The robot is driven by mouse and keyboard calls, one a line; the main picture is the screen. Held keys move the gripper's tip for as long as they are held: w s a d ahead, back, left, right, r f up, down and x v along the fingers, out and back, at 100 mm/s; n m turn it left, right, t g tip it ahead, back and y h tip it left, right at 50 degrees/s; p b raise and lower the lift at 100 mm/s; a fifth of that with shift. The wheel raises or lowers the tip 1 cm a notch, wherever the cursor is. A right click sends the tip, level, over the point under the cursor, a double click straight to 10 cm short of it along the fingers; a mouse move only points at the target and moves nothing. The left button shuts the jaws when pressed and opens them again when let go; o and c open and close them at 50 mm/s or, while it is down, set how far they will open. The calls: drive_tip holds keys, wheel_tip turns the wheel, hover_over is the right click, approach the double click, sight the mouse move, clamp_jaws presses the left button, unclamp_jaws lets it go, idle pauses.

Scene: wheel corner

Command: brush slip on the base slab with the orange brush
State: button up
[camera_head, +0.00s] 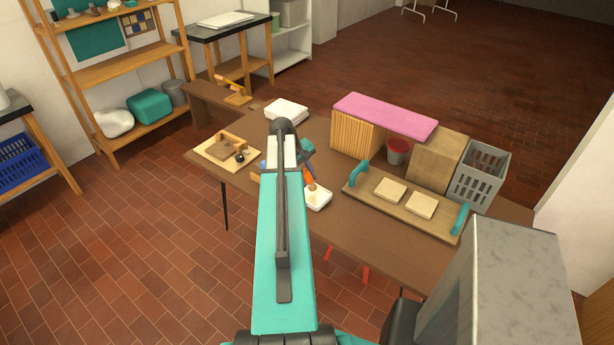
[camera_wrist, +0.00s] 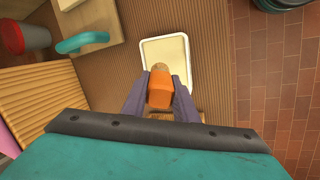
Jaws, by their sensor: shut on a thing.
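My gripper (camera_wrist: 160,92) is shut on the orange brush (camera_wrist: 160,90), gripping its handle between two purple fingers. The brush also shows in the head view (camera_head: 310,183), partly hidden by my arm. Its lower end is over or in a white dish (camera_wrist: 166,50), which also shows in the head view (camera_head: 319,197); I cannot tell whether the bristles touch it. Two pale square slabs, one to the left (camera_head: 390,190) and one to the right (camera_head: 422,205), lie flat on a wooden board (camera_head: 368,203) with teal handles. I cannot tell which is the base slab.
The brown table (camera_head: 345,235) carries a pale board (camera_head: 205,154) with tools at left and a white stack (camera_head: 286,110) behind. A grey block (camera_head: 515,270) stands near at right.

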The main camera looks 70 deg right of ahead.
sight(307, 170)
drive_tip(key=shift+f+b, duration=0.55)
drive_tip(key=shift+f, duration=0.85)
drive_tip(key=shift+r, duration=0.15)
drive_tip(key=shift+r+p, duration=1.85)
drive_tip(key=shift+r, duration=1.35)
